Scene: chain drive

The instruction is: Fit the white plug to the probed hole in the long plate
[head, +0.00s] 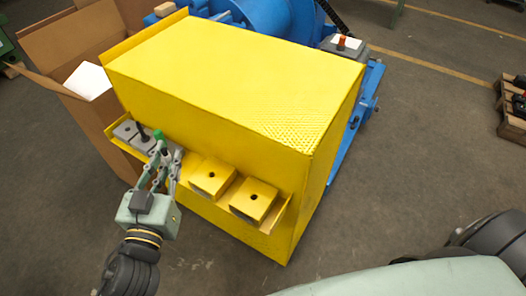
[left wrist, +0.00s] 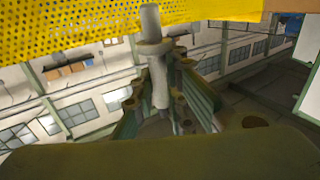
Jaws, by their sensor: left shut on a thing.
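My left gripper (head: 163,152) is at the left end of the ledge along the yellow housing. In the left wrist view, its fingers (left wrist: 165,95) are shut on a pale grey stepped pin (left wrist: 152,28), which sticks out beyond the fingertips. In the head view a green knob (head: 158,134) shows at the fingertips; I cannot tell whether it is part of the held pin. Grey blocks (head: 125,130) sit on the ledge beside the gripper, with a black-handled pin (head: 141,132) standing at one. I cannot make out the white plug or long plate for certain.
An open cardboard box (head: 75,40) stands at left.

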